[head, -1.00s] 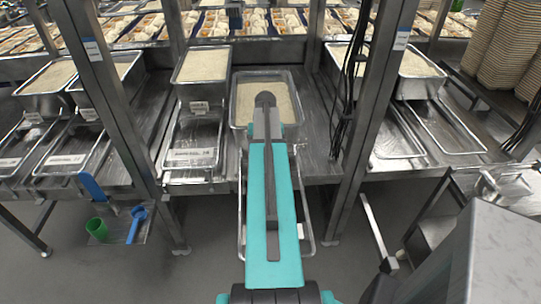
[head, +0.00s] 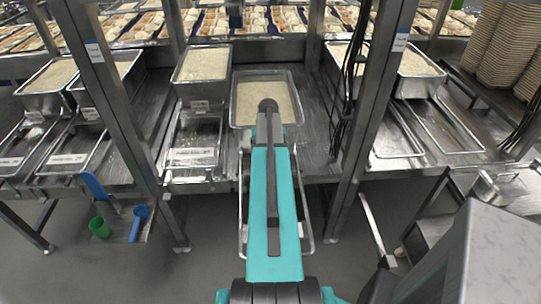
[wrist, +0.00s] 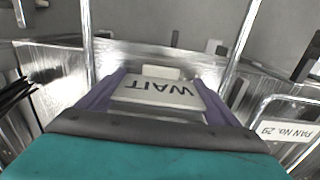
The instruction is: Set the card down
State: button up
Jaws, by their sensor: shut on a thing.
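The card (wrist: 158,92) is white with the dark word WAIT, which reads upside down in the wrist view. My gripper (wrist: 155,76) has purple fingers on both sides of the card and is shut on it. A small pale block shows just beyond the card, between the fingers. In the head view my teal arm reaches toward a metal pan of rice (head: 234,98) and hides the gripper and card. I cannot tell whether the card touches a surface.
A label reading PAN No. 29 (wrist: 290,131) is at the right of the wrist view. Other rice pans (head: 203,65) stand to the left and right on the metal bench. Steel posts (head: 372,130) flank my arm. Black cables (head: 343,110) hang right. Scoops (head: 138,222) are lower left.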

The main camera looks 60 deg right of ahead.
jog(key=shift+f, duration=0.25)
jog(key=shift+f, duration=0.15)
jog(key=o, duration=0.9)
jog(key=shift+r+b, duration=1.8)
jog(key=shift+r, duration=4.35)
jog(key=shift+r, duration=0.15)
